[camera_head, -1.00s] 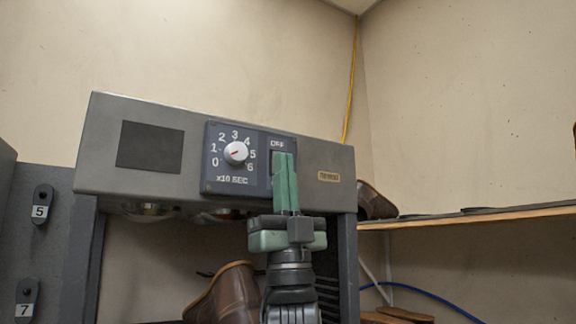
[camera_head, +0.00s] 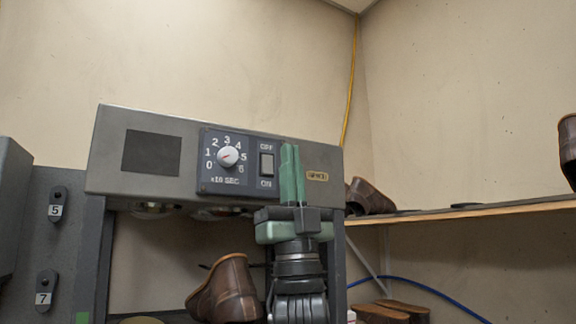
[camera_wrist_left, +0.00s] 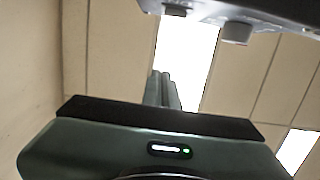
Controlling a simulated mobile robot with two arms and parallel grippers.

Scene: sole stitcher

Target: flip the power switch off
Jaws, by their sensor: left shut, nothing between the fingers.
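The power switch (camera_head: 266,165) is a grey rocker on the dark control panel, with OFF printed above it and ON below. My left gripper (camera_head: 291,150) points up just right of the switch, its green fingers shut with nothing between them. In the head view the fingers overlap the panel's right edge and leave the rocker uncovered. I cannot tell whether they touch the machine, or clearly which way the rocker is tilted. In the left wrist view the shut fingers (camera_wrist_left: 163,88) point up, and the switch is not seen. My right gripper is not in view.
A timer dial (camera_head: 228,156) sits left of the switch on the grey machine housing (camera_head: 112,150). A brown shoe (camera_head: 226,290) stands below, left of my left arm. A wooden shelf (camera_head: 470,212) with shoes runs along the right wall.

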